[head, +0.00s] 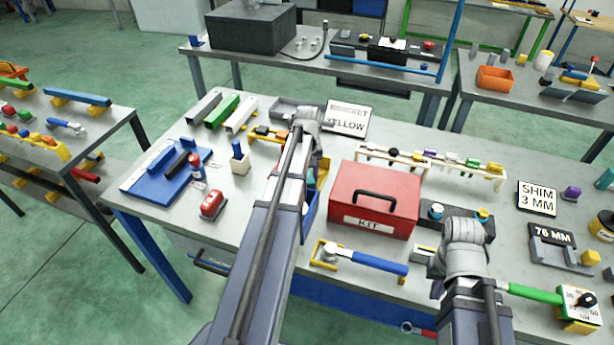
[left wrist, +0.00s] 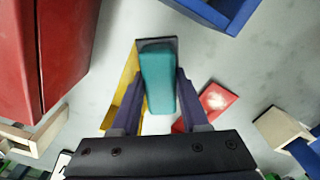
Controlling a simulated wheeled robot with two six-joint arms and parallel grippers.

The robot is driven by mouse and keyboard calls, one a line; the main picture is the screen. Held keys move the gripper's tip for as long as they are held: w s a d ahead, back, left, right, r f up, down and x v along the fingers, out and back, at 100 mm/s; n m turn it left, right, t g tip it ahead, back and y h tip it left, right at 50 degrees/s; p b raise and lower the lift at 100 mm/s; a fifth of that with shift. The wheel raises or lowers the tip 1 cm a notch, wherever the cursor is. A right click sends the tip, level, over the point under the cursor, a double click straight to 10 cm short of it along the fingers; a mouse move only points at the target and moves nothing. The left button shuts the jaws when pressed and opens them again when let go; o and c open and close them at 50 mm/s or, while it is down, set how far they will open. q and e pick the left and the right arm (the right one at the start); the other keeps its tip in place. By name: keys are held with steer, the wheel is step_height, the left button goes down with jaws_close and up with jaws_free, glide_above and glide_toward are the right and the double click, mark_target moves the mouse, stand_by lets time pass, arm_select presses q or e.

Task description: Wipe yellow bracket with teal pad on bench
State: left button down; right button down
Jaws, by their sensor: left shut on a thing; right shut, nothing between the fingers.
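The teal pad (left wrist: 157,78) is between the fingers of my left gripper (left wrist: 160,88), which is shut on it. The yellow bracket (left wrist: 127,85) is beside and partly behind the pad in the left wrist view; a dark edge shows around the pad's far end. I cannot tell whether pad and bracket touch. In the head view my left arm hides most of this spot; a bit of yellow (head: 322,170) shows by the wrist. The BRACKET YELLOW sign (head: 348,118) lies behind. My right gripper (head: 440,262) is shut and empty, mostly hidden under its wrist.
A red KIT box (head: 375,200) stands right of my left arm and shows in the left wrist view (left wrist: 20,60). A blue bin (left wrist: 232,12) and a red block (left wrist: 214,102) are near the pad. A blue-handled tool (head: 365,260) lies in front of the box.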

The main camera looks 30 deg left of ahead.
mark_target(319, 188)
arm_select(q)
steer(key=shift+w+d, duration=0.25)
steer(key=shift+d, duration=0.7)
steer(key=shift+w+d, duration=0.2)
steer(key=shift+d, duration=0.7)
arm_select(e)
steer(key=shift+r, duration=0.1)
arm_select(q)
steer(key=shift+r, duration=0.1)
